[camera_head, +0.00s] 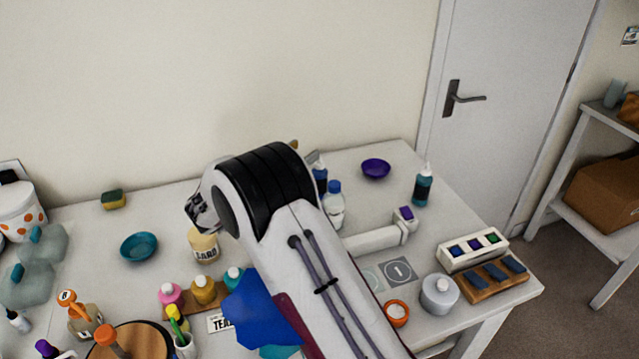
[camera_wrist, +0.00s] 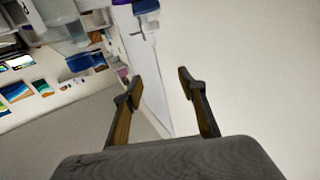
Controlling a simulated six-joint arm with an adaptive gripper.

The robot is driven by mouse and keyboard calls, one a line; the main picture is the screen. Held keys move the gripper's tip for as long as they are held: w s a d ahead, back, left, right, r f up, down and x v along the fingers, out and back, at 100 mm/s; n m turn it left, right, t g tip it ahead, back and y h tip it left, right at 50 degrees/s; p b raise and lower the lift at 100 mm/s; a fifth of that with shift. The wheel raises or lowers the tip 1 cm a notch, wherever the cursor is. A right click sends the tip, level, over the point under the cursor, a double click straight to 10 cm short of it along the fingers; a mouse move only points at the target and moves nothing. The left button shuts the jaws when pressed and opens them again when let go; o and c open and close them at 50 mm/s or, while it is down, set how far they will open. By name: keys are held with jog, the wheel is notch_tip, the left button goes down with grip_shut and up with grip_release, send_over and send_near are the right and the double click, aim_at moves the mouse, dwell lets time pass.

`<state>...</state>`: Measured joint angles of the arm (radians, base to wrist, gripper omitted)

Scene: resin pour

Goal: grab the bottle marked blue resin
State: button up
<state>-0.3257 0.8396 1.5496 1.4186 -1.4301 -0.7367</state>
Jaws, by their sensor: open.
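My gripper (camera_head: 200,213) hangs at the left end of my arm in the head view, above and behind the tub marked SAND. In the wrist view its two fingers (camera_wrist: 160,86) are spread, with nothing between them. A dark blue bottle (camera_head: 320,178) stands at the back of the table, partly hidden behind my arm. A teal-blue bottle (camera_head: 422,187) with a pale nozzle stands farther right, well apart from my gripper. No label on either bottle is readable, so I cannot tell which is marked blue resin.
A clear blue-capped bottle (camera_head: 335,203) stands close to the dark blue one. A purple bowl (camera_head: 376,168) sits behind, a teal bowl (camera_head: 139,247) at left. My arm covers much of the table's middle.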

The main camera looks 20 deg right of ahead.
send_near(319, 163)
jog(key=x, duration=0.3)
jog(key=shift+w+d+f, duration=0.45)
jog(key=shift+f, duration=0.1)
jog(key=shift+d, duration=0.1)
jog(key=shift+x, duration=3.05)
grip_shut()
